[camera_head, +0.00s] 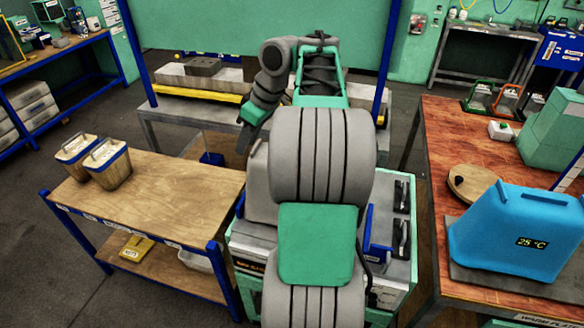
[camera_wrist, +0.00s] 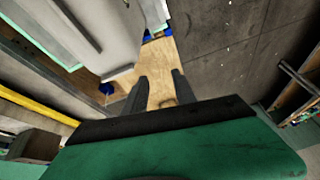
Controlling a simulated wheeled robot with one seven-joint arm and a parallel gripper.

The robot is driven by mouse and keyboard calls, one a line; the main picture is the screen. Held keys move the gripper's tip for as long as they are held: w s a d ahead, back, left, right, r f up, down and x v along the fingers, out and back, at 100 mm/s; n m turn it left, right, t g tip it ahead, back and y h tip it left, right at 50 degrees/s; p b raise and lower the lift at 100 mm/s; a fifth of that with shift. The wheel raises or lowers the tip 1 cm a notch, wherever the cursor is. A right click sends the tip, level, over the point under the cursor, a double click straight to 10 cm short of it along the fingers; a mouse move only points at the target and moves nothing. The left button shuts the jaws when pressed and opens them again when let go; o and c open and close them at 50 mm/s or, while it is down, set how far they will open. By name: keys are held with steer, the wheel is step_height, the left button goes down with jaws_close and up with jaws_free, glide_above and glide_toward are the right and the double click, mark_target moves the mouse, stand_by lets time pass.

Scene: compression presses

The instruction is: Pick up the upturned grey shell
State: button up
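A dark grey, flat-topped block (camera_head: 205,67) sits on the pale bed of the press at the back in the head view. It may be the grey shell; I cannot tell whether it is upturned. A dark grey-brown block-like shape (camera_wrist: 35,146) shows at the lower left of the wrist view, beyond the yellow bar. My gripper (camera_head: 241,149) hangs down in front of the press table, to the right of and nearer than the block, apart from it. In the wrist view its two fingers (camera_wrist: 160,76) stand apart with nothing held between them.
A yellow bar (camera_head: 213,97) runs along the press front. Grey floor lies open at the left.

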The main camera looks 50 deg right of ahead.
steer(key=shift+n, duration=0.8)
steer(key=s+d, duration=0.2)
steer(key=d, duration=0.2)
steer(key=s+d+p, duration=0.1)
steer(key=s+d, duration=0.2)
steer(key=d, duration=0.2)
steer(key=s+d+r, duration=0.1)
steer(key=s+d, duration=0.2)
steer(key=d, duration=0.2)
steer(key=shift+s, duration=0.25)
steer(key=b+x, duration=0.3)
steer(key=x, duration=0.2)
steer(key=b+x, duration=0.2)
steer(key=shift+s+d+f+b, duration=0.15)
steer(key=shift+s+f+b, duration=0.05)
steer(key=shift+f+b, duration=0.2)
steer(key=shift+w, duration=0.1)
steer(key=shift+f, duration=0.2)
jaws_close()
